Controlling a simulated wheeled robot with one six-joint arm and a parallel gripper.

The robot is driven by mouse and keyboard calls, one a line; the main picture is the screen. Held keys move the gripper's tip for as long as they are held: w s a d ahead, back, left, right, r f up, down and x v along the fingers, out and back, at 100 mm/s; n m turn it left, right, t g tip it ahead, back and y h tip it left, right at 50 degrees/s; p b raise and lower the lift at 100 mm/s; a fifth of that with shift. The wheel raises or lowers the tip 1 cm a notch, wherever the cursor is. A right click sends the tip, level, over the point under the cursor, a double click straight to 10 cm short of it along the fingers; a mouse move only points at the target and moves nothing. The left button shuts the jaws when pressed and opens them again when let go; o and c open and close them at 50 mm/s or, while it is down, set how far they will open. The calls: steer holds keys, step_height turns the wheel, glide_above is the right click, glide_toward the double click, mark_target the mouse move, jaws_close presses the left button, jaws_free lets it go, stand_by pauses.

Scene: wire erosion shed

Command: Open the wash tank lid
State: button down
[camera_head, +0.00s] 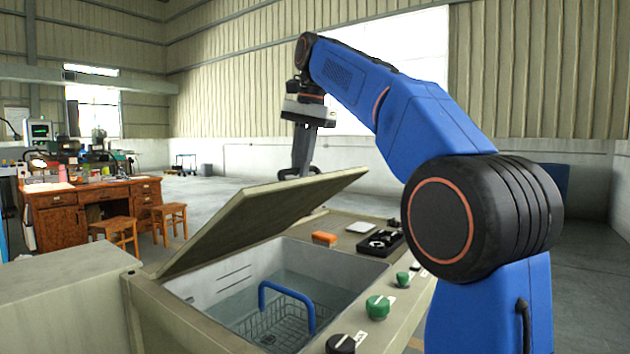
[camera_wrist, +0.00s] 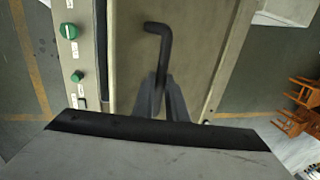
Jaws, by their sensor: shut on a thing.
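The wash tank lid (camera_head: 262,217) is raised and tilted in the head view, hinged along its left side, with its free edge up at the right. In the wrist view the lid's flat face (camera_wrist: 190,60) carries a dark bent handle (camera_wrist: 158,40). My gripper (camera_head: 301,170) is at the lid's raised far edge, shut on the handle; its fingers also show in the wrist view (camera_wrist: 161,98). The wash tank (camera_head: 215,268) stands open below, holding liquid and a wire basket (camera_head: 275,328) with a blue handle (camera_head: 288,288). The handle's gripped end is hidden by the fingers.
The tank's right rim carries green knobs (camera_head: 377,307), a black knob (camera_head: 340,344), an orange block (camera_head: 324,239) and a black tray (camera_head: 381,243). A wooden desk (camera_head: 95,205) and stools (camera_head: 116,235) stand at the far left. Floor behind the tank is clear.

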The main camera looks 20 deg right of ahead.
steer(key=shift+w+a+r, duration=0.35)
steer(key=shift+w+r, duration=0.05)
steer(key=shift+w, duration=0.2)
steer(key=shift+w+a+r, duration=0.35)
steer(key=shift+w+r, duration=0.05)
steer(key=shift+w, duration=0.2)
steer(key=c, duration=1.8)
jaws_free()
steer(key=shift+w, duration=0.15)
steer(key=shift+o, duration=0.2)
steer(key=shift+r, duration=0.1)
steer(key=shift+s, duration=0.2)
steer(key=shift+s+d, duration=0.1)
